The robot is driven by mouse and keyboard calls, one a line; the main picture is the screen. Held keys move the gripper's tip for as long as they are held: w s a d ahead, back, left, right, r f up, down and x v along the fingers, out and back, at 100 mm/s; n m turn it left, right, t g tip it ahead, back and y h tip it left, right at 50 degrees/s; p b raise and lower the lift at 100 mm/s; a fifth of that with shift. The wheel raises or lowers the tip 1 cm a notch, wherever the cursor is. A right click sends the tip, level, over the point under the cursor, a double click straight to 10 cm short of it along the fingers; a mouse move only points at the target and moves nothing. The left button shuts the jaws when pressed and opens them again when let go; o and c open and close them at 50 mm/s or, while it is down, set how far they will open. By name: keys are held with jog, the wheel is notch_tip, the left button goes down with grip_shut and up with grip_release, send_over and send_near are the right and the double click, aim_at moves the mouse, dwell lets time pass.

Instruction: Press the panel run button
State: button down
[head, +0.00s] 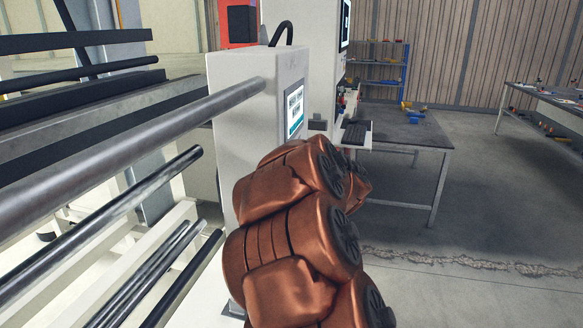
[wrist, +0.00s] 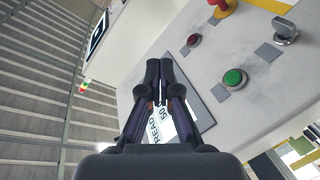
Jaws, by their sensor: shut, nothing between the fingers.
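In the wrist view, the pale control panel (wrist: 262,92) is tilted and carries a green round button (wrist: 234,77) right of my fingertips. A dark red button (wrist: 193,40) sits above and right of the fingertips. No readable label marks either button. My gripper (wrist: 160,68) is shut and empty, in front of the panel's display (wrist: 186,124) and apart from the green button in the picture. Its fingers partly cover the display text. In the head view, the display (head: 294,112) shows on the machine cabinet (head: 238,140); my copper arm hides my gripper and the buttons.
A red knob on a yellow base (wrist: 222,6) and a metal switch (wrist: 285,28) share the panel. Metal rollers (head: 130,135) fill the left of the head view. A keyboard shelf (head: 355,134) and a grey table (head: 408,132) stand beyond.

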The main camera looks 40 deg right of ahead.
jog(key=f+n+t+y, duration=0.1)
jog(key=n+t+y, duration=0.1)
jog(key=d+f+n+t+y, duration=0.1)
jog(key=f+n+t+y, duration=0.1)
jog(key=w+d+f+n+t+y, duration=0.1)
jog(key=f+n+t+y, duration=0.1)
jog(key=n, duration=0.1)
jog(key=shift+w+d+f+y+b, duration=0.1)
jog(key=shift+f+y+b, duration=0.1)
jog(key=shift+y+b, duration=0.2)
jog(key=shift+w, duration=0.1)
jog(key=w+a+b, duration=0.3)
jog(key=w+a, duration=0.2)
jog(key=w, duration=0.2)
dwell(0.4)
jog(key=shift+w+a, duration=0.1)
jog(key=shift+w, duration=0.05)
dwell(1.2)
jog(key=shift+w+a, duration=0.15)
jog(key=shift+w, duration=0.1)
